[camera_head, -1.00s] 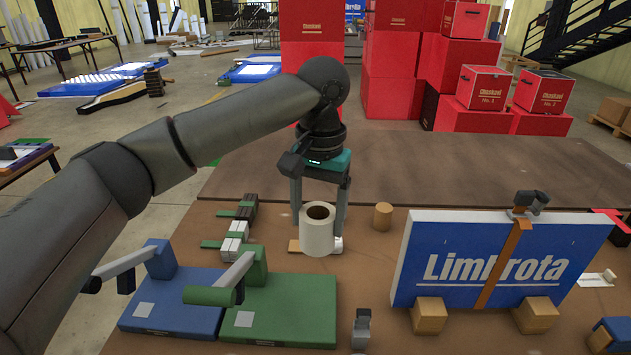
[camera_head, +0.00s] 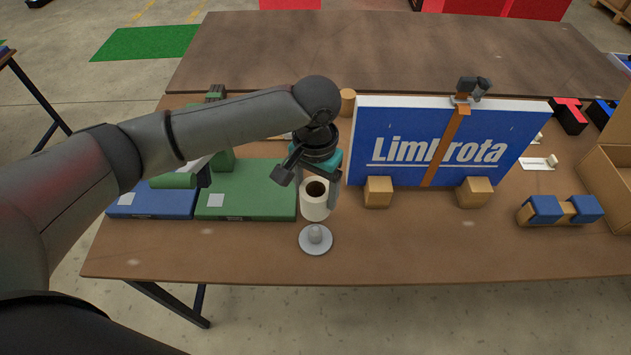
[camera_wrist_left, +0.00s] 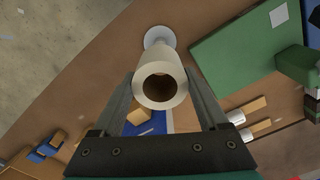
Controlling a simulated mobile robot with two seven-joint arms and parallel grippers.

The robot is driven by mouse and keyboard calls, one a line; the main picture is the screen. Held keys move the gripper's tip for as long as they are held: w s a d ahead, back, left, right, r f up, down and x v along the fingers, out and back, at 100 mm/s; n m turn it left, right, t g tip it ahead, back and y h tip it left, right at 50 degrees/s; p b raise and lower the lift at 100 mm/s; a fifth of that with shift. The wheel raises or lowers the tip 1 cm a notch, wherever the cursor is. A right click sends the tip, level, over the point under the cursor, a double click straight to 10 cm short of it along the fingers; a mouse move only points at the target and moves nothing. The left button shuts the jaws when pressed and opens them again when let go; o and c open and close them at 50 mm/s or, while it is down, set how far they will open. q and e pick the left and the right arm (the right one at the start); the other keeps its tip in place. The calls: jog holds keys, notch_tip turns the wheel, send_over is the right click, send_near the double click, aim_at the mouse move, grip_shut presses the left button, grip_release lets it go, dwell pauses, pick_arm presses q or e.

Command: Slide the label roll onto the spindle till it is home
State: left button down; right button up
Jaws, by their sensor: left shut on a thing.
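The label roll (camera_head: 314,209), white with a dark hollow core, is upright between the fingers of my left gripper (camera_head: 319,192). The left wrist view shows the roll (camera_wrist_left: 161,84) between both fingers of the gripper (camera_wrist_left: 161,80). A light grey round disc with a short rounded post, which looks like the spindle (camera_head: 316,237), stands near the table's front edge. It also shows in the left wrist view (camera_wrist_left: 158,35), beyond the roll. The roll is behind the post in the head view, not around it; its exact height is unclear. My right gripper is not in view.
A green base (camera_head: 250,203) and a blue base (camera_head: 150,205) lie to the left. A blue Limbrota panel (camera_head: 400,128) stands on wooden blocks to the right. A blue-ended wooden piece (camera_head: 560,211) lies farther right. The front right tabletop is clear.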

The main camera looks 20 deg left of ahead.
pick_arm(q)
send_over(316, 228)
jog(key=shift+f, duration=3.85)
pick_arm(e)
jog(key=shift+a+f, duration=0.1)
pick_arm(q)
jog(key=shift+s+p, duration=0.1)
jog(key=shift+p, duration=0.3)
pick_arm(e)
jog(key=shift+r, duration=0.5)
pick_arm(q)
jog(key=shift+f+b, duration=0.75)
jog(key=shift+f, duration=1.15)
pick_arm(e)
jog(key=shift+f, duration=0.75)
pick_arm(q)
jog(key=shift+p, duration=0.45)
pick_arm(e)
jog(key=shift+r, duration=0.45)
pick_arm(q)
jog(key=shift+f+b, duration=0.65)
jog(key=shift+f, duration=0.75)
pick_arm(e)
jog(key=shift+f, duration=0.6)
